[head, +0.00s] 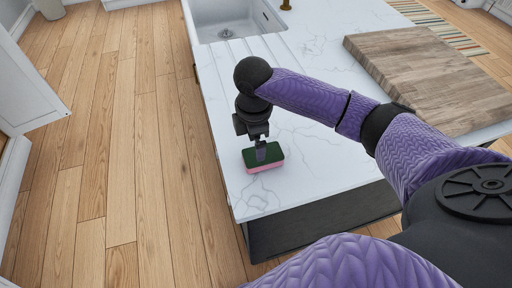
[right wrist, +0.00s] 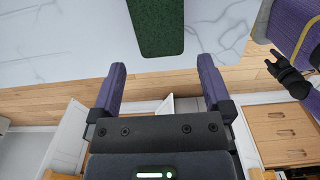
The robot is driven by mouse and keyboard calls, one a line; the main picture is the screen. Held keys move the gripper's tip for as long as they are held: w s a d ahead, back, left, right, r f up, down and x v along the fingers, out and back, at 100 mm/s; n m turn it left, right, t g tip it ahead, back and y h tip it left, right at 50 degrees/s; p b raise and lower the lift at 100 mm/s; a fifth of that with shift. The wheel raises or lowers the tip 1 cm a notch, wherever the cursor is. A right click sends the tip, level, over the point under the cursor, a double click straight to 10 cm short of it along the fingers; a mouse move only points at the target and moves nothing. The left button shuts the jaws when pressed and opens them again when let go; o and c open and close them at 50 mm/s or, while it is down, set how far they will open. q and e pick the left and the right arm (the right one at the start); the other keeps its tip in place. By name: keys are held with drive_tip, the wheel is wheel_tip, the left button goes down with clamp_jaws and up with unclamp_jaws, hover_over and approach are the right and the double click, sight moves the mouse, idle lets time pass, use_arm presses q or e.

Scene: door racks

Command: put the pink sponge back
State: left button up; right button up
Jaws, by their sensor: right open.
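The pink sponge (head: 265,168), with a dark green top layer, lies on the white marble counter near its front left corner. Its green top also shows at the upper middle of the right wrist view (right wrist: 157,27). My right gripper (head: 261,150) hangs over the sponge, pointing down. In the right wrist view its two purple fingers (right wrist: 158,68) are spread, with nothing between their tips; the sponge lies ahead of them. Contact cannot be told. A dark jointed end (right wrist: 285,75) on a purple arm, perhaps my left gripper, shows at the right of that view; its jaws are unclear.
A white sink (head: 235,18) is set into the counter (head: 310,165) at the back. A wooden board (head: 435,75) lies on the right. A white door (head: 35,80) stands open at the far left. Wooden floor (head: 120,150) is clear left of the counter.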

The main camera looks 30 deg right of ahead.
wheel_tip(320, 180, up, 5)
drive_tip(key=shift+r+p, duration=0.1)
drive_tip(key=shift+p, duration=0.3)
